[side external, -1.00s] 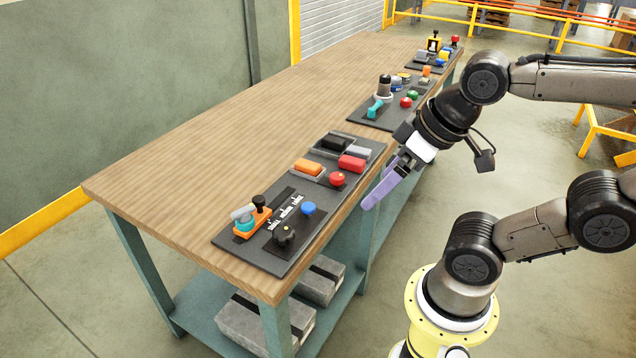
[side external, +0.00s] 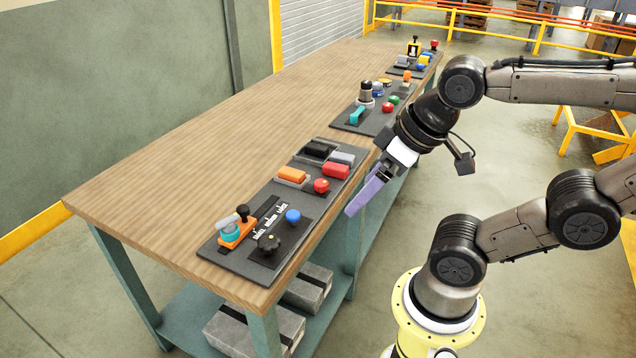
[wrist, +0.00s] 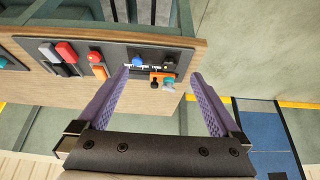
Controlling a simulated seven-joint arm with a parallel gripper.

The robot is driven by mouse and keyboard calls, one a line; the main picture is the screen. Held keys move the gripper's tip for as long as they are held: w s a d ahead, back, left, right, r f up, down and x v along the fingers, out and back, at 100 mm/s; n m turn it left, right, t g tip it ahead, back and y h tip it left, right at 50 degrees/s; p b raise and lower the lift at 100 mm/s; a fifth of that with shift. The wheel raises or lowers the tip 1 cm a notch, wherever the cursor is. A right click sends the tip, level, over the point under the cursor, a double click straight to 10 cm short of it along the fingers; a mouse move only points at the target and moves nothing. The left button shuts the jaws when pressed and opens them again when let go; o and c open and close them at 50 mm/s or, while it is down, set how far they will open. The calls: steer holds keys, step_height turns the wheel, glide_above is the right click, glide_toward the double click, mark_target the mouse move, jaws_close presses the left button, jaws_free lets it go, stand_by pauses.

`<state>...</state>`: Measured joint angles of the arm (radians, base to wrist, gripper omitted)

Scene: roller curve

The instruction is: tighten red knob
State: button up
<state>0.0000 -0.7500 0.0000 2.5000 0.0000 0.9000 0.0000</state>
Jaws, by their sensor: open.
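A round red knob (side external: 321,185) sits on the nearest dark panel, beside a red block and close to the bench's aisle edge. It also shows in the wrist view (wrist: 95,57), left of the left finger. More small red round parts sit on the farther panels, one on the middle panel (side external: 387,107) and one at the far end (side external: 434,44). My gripper (side external: 362,198) has purple fingers, which are apart and empty. It hangs beyond the aisle edge, right of the red knob and not touching it. In the wrist view my gripper (wrist: 160,76) frames an orange lever piece.
The nearest panel also holds a blue button (side external: 293,216), a black knob (side external: 268,243), an orange block (side external: 292,175), a red block (side external: 335,170) and an orange-and-teal lever (side external: 235,232). Bare wooden bench top (side external: 220,150) lies to the left. Grey blocks rest on the lower shelf.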

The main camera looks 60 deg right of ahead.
steer(key=shift+c, duration=0.2)
steer(key=shift+c, duration=1.2)
steer(key=shift+r+n, duration=0.1)
steer(key=shift+n, duration=0.2)
steer(key=shift+c, duration=0.6)
step_height(320, 180, up, 3)
steer(key=w, duration=0.2)
steer(key=m+g, duration=0.2)
steer(key=g, duration=0.4)
glide_above(321, 182)
step_height(321, 182, down, 7)
step_height(321, 182, down, 13)
steer(key=shift+s+f, duration=0.1)
steer(key=shift+f, duration=0.05)
